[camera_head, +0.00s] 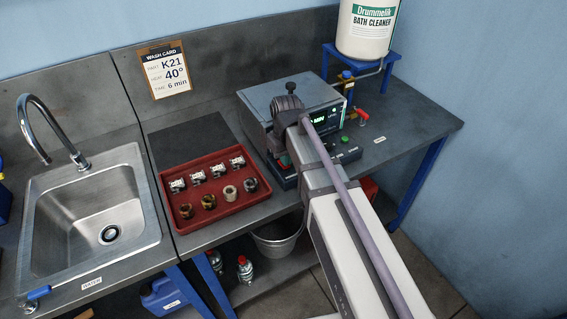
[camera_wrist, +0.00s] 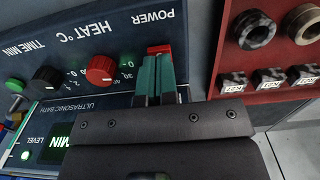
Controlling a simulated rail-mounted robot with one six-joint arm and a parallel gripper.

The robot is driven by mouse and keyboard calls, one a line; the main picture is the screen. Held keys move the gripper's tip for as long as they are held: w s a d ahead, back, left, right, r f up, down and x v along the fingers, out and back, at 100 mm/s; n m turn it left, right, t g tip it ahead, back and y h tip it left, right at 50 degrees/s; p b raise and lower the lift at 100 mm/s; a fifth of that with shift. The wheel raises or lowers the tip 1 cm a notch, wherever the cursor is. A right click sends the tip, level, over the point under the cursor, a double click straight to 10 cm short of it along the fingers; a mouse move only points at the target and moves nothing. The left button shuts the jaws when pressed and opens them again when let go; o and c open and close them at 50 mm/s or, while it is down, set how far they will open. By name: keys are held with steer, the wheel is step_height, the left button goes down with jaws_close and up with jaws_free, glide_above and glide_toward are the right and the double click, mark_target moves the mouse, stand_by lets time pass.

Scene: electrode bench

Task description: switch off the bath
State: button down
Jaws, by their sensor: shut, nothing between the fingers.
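The ultrasonic bath (camera_head: 262,100) is a grey metal box with a lid and a black lid knob, at the back of the bench. Its sloping control panel shows upside down in the wrist view. The red POWER switch (camera_wrist: 158,49) is right at the tips of my gripper (camera_wrist: 157,60). My gripper's teal fingers are shut and empty; they hide part of the switch, and I cannot tell whether they touch it. The red HEAT knob (camera_wrist: 101,70) and black TIME knob (camera_wrist: 46,80) sit beside it. A green-lit display (camera_wrist: 60,147) glows. In the head view my arm hides much of the panel.
A red tray (camera_head: 222,215) with several small parts stands left of the bath, close to the switch. A bath cleaner container (camera_head: 366,30) on a blue stand is behind right. A sink (camera_head: 95,215) is at the left. A wash card (camera_head: 166,72) hangs on the backboard.

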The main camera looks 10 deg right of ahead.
steer(key=shift+f+b, duration=0.55)
steer(key=shift+f, duration=0.05)
step_height(320, 180, up, 7)
steer(key=p, duration=0.7)
steer(key=shift+r, duration=0.15)
steer(key=s+d+m, duration=0.2)
steer(key=s+d, duration=0.1)
steer(key=s, duration=0.4)
steer(key=s+d+m, duration=0.2)
steer(key=s, duration=0.6)
steer(key=w+a+r+n+t+p, duration=0.1)
steer(key=w+a+r+n+p, duration=0.1)
steer(key=w, duration=0.5)
steer(key=w+a+r+n+t+y+p, duration=0.1)
steer(key=w+a+r+n+t+p, duration=0.1)
steer(key=w, duration=0.5)
step_height(320, 180, up, 3)
steer(key=a+p, duration=0.1)
steer(key=p, duration=0.1)
steer(key=shift+w+p, duration=0.3)
steer(key=shift+p, duration=0.05)
